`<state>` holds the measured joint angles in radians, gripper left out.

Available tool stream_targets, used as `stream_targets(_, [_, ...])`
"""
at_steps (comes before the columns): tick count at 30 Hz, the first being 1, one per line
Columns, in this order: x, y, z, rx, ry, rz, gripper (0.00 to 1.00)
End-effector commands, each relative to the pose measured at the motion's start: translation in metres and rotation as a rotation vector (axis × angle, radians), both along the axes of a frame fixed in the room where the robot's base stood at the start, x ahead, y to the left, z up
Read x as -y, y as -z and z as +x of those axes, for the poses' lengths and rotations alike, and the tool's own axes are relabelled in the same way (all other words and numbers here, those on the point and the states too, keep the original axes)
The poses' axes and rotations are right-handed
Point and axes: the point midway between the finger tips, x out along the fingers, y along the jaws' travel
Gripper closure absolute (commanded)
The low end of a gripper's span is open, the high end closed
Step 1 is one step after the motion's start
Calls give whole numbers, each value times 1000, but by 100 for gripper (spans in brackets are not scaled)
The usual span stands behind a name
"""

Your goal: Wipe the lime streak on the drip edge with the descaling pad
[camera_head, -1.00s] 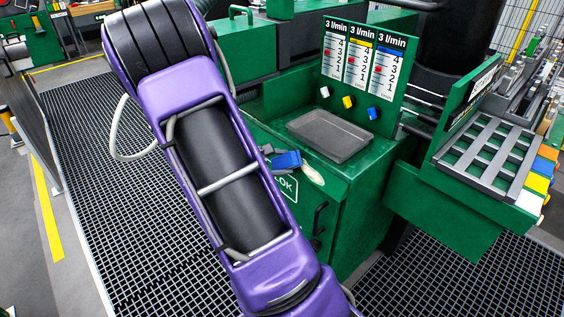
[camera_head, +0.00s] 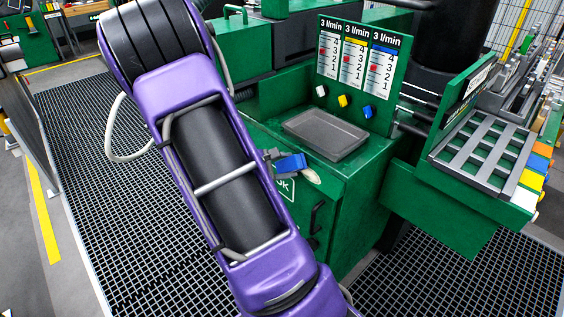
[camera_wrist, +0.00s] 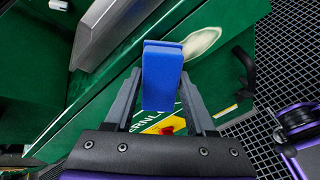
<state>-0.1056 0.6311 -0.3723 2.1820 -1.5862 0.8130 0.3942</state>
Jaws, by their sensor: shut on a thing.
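The blue descaling pad (camera_head: 291,162) is held between the grey fingers of my gripper (camera_head: 273,161). In the wrist view the pad (camera_wrist: 162,78) stands up between the two fingers of my gripper (camera_wrist: 158,95). The lime streak (camera_head: 312,176) is a pale cream patch on the front edge of the green cabinet top (camera_head: 340,172), which is the drip edge. In the wrist view the streak (camera_wrist: 203,41) appears just right of the pad's far end, partly hidden by it. I cannot tell whether pad and streak touch.
A grey tray (camera_head: 325,137) sits on the cabinet top behind the pad. Behind it is a green panel with flow gauges and white, yellow and blue knobs (camera_head: 342,101). A dark handle (camera_head: 317,220) juts from the cabinet front. A slatted rack (camera_head: 482,152) stands to the right.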

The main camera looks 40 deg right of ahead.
Motion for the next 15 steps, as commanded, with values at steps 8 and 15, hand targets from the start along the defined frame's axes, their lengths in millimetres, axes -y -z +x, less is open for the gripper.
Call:
stream_targets(8, [0,-1,-16,1,-1,0,89])
stream_targets(15, [3,0,-31,-1,0,-1,89])
